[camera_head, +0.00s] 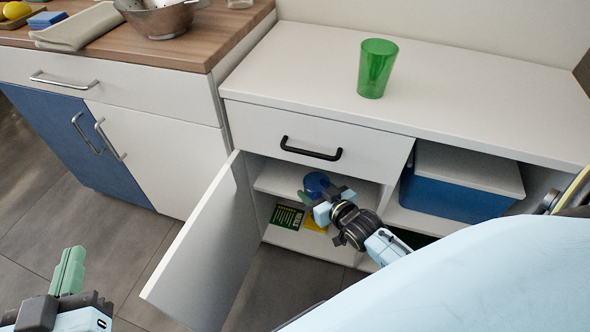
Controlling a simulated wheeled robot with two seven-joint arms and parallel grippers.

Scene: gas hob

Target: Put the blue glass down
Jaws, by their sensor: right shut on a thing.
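A blue glass (316,182) is in the open cabinet, at the level of its inner shelf (275,182). My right gripper (313,194) is shut on the glass and partly covers it. I cannot tell whether the glass touches the shelf. My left gripper (69,271) is at the lower left, over the floor and away from the cabinet. Its green fingers show, but the gap between them is unclear.
The cabinet's white door (200,250) stands open left of my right gripper. A black-handled drawer (310,145) is above. A green glass (376,68) stands on the white counter (470,100). A blue box (445,195) with a white lid sits to the right. Books (287,217) lie below the shelf.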

